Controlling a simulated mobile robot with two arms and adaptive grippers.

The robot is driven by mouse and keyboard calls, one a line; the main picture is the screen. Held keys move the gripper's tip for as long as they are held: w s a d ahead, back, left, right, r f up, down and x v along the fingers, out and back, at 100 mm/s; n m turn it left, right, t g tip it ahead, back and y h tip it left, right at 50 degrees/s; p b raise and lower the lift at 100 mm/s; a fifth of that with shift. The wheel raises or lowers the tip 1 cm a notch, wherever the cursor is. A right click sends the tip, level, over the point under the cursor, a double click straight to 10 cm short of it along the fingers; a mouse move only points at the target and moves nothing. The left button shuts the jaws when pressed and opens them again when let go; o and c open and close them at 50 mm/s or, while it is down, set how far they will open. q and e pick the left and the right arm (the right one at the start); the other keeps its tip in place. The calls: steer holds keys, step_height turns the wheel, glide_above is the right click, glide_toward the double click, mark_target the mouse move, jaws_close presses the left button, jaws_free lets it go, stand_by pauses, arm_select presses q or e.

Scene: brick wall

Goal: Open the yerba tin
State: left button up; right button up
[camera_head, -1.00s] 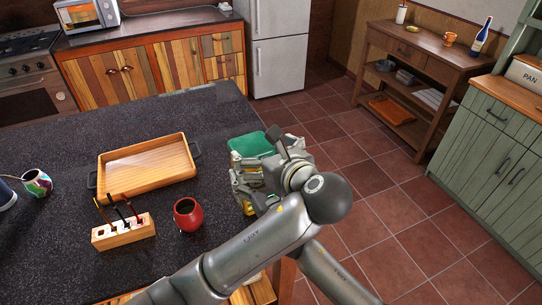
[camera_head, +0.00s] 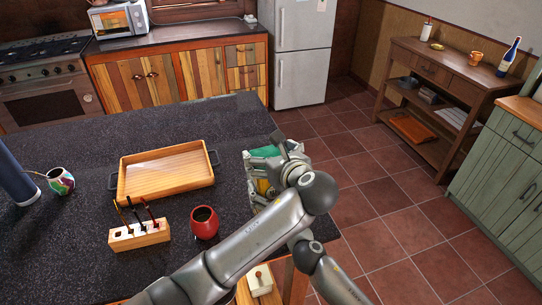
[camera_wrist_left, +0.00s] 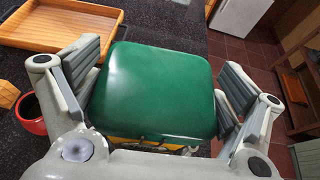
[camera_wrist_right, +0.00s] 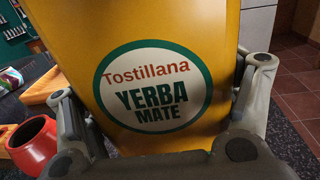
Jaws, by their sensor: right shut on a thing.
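The yerba tin stands upright near the right edge of the dark counter. Its green lid (camera_wrist_left: 155,90) shows from above in the left wrist view, closed on the tin. Its yellow body with the "Yerba Mate" label (camera_wrist_right: 155,60) fills the right wrist view. In the head view, the tin (camera_head: 262,187) is mostly hidden by my grippers and arms. My left gripper (camera_wrist_left: 160,75) is open over the lid, with one finger on each side. My right gripper (camera_wrist_right: 160,105) is shut on the tin's body, lower down.
A wooden tray (camera_head: 165,174) lies left of the tin. A red mate cup (camera_head: 204,223) stands nearby, beside a wooden holder (camera_head: 139,235) with utensils. A patterned gourd (camera_head: 61,180) and a dark blue cylinder (camera_head: 15,178) stand far left. The counter's right edge is close to the tin.

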arm_select(q)
steer(key=c, duration=0.5)
arm_select(e)
steer(key=shift+r, duration=0.1)
arm_select(q)
steer(key=shift+r, duration=0.2)
steer(key=shift+r, duration=0.95)
steer(key=shift+r, duration=2)
arm_select(e)
steer(key=o, duration=1.4)
steer(key=shift+c, duration=0.2)
